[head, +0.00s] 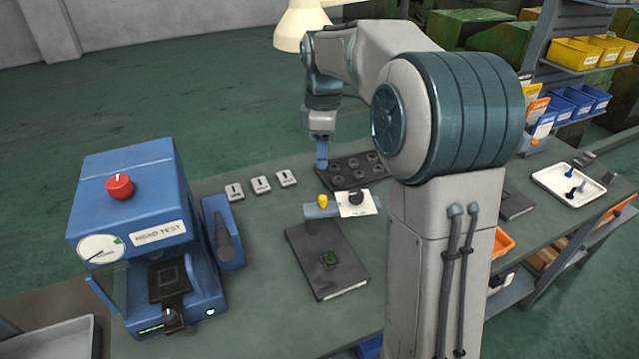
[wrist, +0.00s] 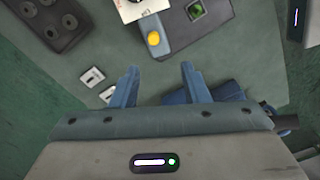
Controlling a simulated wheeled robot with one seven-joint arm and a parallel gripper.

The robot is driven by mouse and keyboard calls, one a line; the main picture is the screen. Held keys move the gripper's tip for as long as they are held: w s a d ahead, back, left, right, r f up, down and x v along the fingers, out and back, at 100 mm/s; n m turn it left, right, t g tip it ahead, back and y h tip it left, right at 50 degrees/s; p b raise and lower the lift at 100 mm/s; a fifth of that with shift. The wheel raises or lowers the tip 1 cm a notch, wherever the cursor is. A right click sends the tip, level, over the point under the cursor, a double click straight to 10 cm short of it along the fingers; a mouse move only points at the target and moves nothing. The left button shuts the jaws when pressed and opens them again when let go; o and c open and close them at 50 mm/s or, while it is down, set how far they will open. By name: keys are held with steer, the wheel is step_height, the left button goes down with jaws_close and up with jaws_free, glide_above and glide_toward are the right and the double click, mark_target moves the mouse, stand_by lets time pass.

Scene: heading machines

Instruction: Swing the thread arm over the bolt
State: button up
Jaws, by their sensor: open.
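The thread gauge stands on the bench with a dark base plate (head: 322,272) and a grey-blue arm (head: 318,212) at its far edge. The arm carries a yellow knob (head: 322,200) and ends at the right in a white plate (head: 366,207) with a black round part. A green square (head: 329,259) lies on the base plate, clear of the arm; I cannot make out a bolt there. My gripper (head: 322,160) is open and empty, beyond the knob. In the wrist view the yellow knob (wrist: 154,39) shows ahead of my open fingers (wrist: 159,76), apart from them.
A blue head-test machine (head: 130,215) with a red button stands at the left. Several small white labelled blocks (head: 261,185) lie behind the gauge. A dark tray with round holes (head: 336,180) is beside my gripper. A white tray (head: 560,195) stands at the right.

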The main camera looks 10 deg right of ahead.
mark_target(323, 197)
steer(key=shift+n, duration=0.5)
steer(key=f, duration=0.4)
steer(key=f+p, duration=0.1)
steer(key=f, duration=0.4)
steer(key=w+f, duration=0.1)
steer(key=f, duration=0.3)
steer(key=shift+w+f+p, duration=0.1)
steer(key=shift+f+p, duration=0.25)
jaws_close()
steer(key=shift+d, duration=0.1)
